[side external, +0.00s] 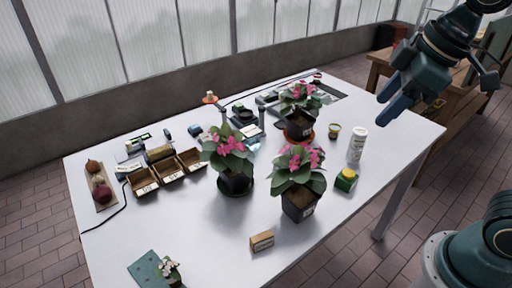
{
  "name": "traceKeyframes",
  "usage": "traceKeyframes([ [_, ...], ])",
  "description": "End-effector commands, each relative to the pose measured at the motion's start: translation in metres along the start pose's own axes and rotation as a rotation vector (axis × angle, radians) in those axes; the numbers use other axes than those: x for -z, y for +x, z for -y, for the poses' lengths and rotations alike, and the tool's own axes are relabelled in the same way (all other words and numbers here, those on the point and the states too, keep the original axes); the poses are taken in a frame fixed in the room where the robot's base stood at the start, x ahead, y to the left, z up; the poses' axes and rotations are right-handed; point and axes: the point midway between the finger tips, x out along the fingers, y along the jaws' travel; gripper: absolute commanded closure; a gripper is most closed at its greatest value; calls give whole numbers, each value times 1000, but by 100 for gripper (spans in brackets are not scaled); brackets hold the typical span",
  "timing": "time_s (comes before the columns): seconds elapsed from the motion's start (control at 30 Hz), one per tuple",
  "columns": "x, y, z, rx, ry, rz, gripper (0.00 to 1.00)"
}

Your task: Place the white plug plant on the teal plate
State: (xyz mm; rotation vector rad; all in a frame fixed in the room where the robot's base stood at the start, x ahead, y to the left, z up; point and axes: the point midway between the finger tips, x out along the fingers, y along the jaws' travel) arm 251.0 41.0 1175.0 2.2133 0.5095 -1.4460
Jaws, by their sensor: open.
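The white plug plant (169,267), a small plant with white flowers and green leaves, stands near the front left edge of the table. The teal plate (144,267) is a flat teal panel just left of it, cut off by the bottom of the picture. The plant overlaps the plate's right edge in this view, and I cannot tell whether its pot stands on the plate or beside it. My gripper (387,108) is open and empty, raised at the upper right, far from both the plant and the plate.
Potted pink-flowered plants (298,173) stand mid-table. A small box (262,240), a white bottle (357,145) and a yellow-topped green container (346,180) are near them. Wooden trays (165,170) and a board with bulbs (101,186) are at the left. The front-left table surface is mostly clear.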

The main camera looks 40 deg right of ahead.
Motion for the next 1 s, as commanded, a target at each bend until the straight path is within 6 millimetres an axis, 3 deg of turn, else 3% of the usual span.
traceKeyframes([
  [0.2, -54, -6, 3, -56, 336, -42, 52],
  [0.4, -82, -3, 8, -83, 529, -69, 52],
  [1.0, -88, -2, 9, -89, 581, -76, 52],
])
